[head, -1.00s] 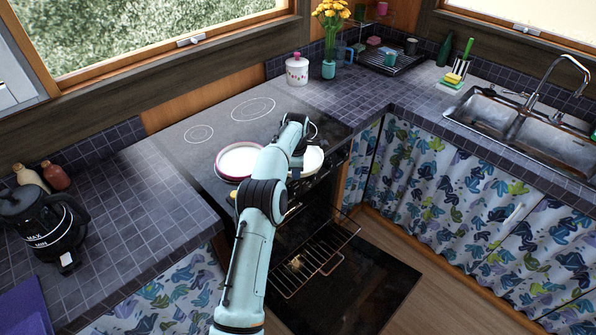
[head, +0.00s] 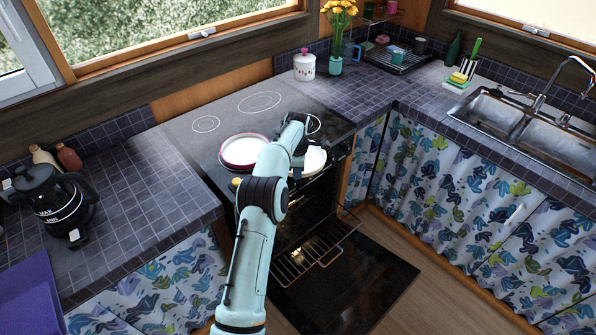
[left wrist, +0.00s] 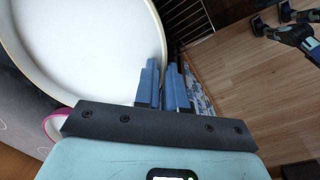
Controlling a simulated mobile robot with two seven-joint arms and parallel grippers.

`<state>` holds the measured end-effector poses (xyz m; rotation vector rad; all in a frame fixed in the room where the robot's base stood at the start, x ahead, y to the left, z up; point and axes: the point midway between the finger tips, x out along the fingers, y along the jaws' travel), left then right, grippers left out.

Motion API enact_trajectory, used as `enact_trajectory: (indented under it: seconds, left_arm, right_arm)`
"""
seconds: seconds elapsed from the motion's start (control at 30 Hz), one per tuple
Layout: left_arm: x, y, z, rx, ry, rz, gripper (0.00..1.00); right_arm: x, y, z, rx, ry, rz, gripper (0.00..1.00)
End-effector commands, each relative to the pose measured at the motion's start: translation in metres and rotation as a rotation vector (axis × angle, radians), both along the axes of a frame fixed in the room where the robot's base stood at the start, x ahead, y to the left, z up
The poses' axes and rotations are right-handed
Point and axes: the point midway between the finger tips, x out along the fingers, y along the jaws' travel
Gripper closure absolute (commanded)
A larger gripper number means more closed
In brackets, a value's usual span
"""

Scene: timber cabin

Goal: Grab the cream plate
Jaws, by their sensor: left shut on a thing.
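The cream plate (head: 315,160) is on the dark stove top near its front edge, partly hidden behind my left arm in the head view. In the left wrist view it is a large white disc with a cream rim (left wrist: 85,45). My left gripper (left wrist: 165,75) has its blue fingers on either side of the plate's rim and is shut on it. In the head view the fingers are mostly hidden by the wrist. Whether the plate is clear of the stove cannot be told.
A pink-rimmed plate (head: 243,150) is close to the left of the cream plate. The oven door (head: 350,285) hangs open below, with a wire rack (head: 305,255). A white lidded jar (head: 304,66) is behind, a black kettle (head: 52,205) far left.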

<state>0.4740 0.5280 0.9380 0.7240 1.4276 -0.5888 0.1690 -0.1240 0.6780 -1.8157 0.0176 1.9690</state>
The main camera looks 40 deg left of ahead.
Motion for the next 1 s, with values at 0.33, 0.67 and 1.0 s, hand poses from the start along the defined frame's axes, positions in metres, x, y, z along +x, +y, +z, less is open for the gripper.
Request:
enact_trajectory:
  seconds: [0.33, 0.67, 1.0]
  left_arm:
    - [0.000, 0.000, 0.000, 0.001, 0.001, 0.000, 0.60]
    - [0.000, -0.001, 0.025, 0.003, -0.004, 0.000, 0.60]
    - [-0.005, -0.005, 0.099, 0.004, -0.004, 0.000, 0.60]
  right_arm:
    - [0.000, 0.000, 0.000, 0.000, 0.000, 0.000, 0.60]
    - [0.005, 0.000, 0.004, 0.000, -0.006, 0.000, 0.60]
    - [0.018, 0.000, 0.014, 0.000, -0.021, 0.000, 0.60]
